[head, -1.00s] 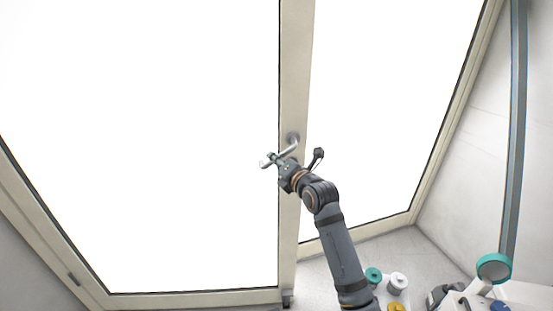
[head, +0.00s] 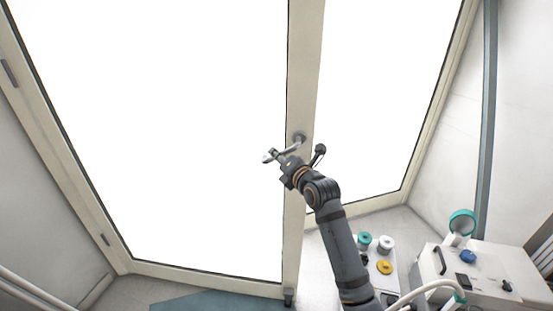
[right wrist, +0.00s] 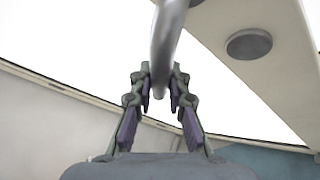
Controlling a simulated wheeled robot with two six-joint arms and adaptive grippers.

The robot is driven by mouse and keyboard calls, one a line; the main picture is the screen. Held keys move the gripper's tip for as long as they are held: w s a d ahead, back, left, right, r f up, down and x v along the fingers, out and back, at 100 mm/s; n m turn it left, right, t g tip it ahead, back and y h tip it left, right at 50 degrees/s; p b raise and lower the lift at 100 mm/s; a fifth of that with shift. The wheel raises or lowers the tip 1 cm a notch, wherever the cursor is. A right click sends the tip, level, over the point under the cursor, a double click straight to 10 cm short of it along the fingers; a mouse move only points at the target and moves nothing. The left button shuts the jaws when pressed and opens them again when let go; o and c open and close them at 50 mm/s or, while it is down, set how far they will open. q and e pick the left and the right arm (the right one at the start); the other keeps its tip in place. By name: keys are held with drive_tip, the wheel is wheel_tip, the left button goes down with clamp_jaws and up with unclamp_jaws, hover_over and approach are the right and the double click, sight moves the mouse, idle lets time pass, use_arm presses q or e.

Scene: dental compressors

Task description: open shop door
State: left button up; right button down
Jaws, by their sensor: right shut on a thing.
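The shop door (head: 190,277) is a large bright glass leaf in a cream frame, on the left in the head view. Its lower handle-side corner sits nearer to me than the bottom of the glass panel beside it, so it looks partly swung toward me. A silver lever handle (head: 294,149) sits on its right stile. My right gripper (head: 280,158) is shut on this handle. In the right wrist view, the handle's grey bar (right wrist: 166,45) passes down between the two fingers of the gripper (right wrist: 160,88). My left gripper is out of view.
A fixed glass panel with a cream frame (head: 426,130) stands right of the door. At lower right are a white machine (head: 490,268) with a teal cup (head: 462,222) and a small tray of coloured knobs (head: 381,282). A blue-teal floor patch (head: 215,302) lies below the door.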

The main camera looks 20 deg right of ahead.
drive_tip(key=c, duration=1.4)
unclamp_jaws()
drive_tip(key=shift+w+d+f, duration=0.15)
drive_tip(key=shift+d+f, duration=0.1)
drive_tip(key=shift+f, duration=0.05)
drive_tip(key=shift+c, duration=0.2)
drive_tip(key=shift+o, duration=0.7)
drive_tip(key=shift+s+r, duration=0.15)
drive_tip(key=shift+s, duration=0.05)
drive_tip(key=shift+a, duration=0.15)
drive_tip(key=shift+s, duration=0.2)
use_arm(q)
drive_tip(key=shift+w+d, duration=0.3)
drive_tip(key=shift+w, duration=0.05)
use_arm(e)
drive_tip(key=s+d+r, duration=0.1)
drive_tip(key=s, duration=1)
drive_tip(key=shift+s+d+r, duration=0.25)
drive_tip(key=shift+d+r, duration=0.05)
drive_tip(key=shift+d, duration=0.1)
